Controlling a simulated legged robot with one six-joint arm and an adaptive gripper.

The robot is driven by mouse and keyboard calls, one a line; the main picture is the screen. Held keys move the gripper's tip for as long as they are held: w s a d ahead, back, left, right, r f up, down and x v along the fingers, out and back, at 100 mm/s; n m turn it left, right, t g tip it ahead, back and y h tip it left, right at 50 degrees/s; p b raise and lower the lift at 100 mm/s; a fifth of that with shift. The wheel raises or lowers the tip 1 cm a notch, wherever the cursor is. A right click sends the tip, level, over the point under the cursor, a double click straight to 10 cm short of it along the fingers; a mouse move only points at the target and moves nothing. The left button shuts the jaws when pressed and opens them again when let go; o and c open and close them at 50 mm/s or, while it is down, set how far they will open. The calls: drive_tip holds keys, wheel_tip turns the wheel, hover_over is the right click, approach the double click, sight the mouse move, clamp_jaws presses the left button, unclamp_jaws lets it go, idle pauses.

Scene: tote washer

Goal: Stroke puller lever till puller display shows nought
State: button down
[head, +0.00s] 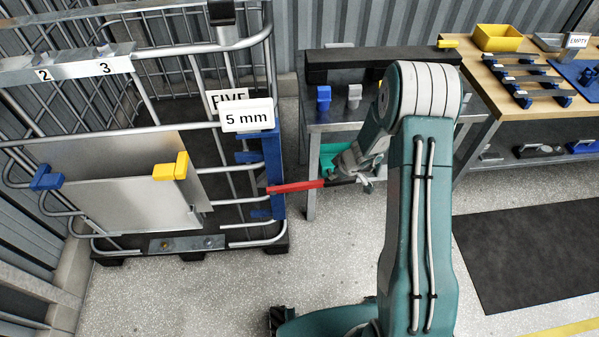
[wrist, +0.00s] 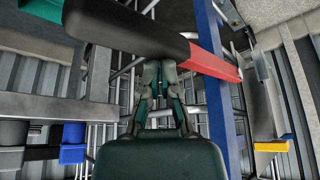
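The puller lever is a red bar (head: 295,186) with a black grip at its right end. It sticks out to the right from a blue upright (head: 273,170) on the wire cage. In the wrist view the red part (wrist: 212,64) and the thick black grip (wrist: 125,25) cross the top. The puller display (head: 248,116) is a white plate reading "5 mm". My gripper (head: 362,178) is at the black grip end. In the wrist view my gripper's fingers (wrist: 160,68) are close together, tips right at the grip's lower edge; I cannot tell whether they touch it.
A grey bench (head: 345,122) with blue and grey blocks is behind my arm. A wooden bench (head: 510,62) with a yellow bin (head: 497,38) is at right. Open floor lies in front.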

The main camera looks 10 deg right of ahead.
drive_tip(key=shift+a+r, duration=0.2)
drive_tip(key=shift+r, duration=1.6)
drive_tip(key=shift+d+r, duration=0.2)
drive_tip(key=shift+r, duration=1.15)
wheel_tip(320, 180, up, 5)
drive_tip(key=shift+r, duration=0.1)
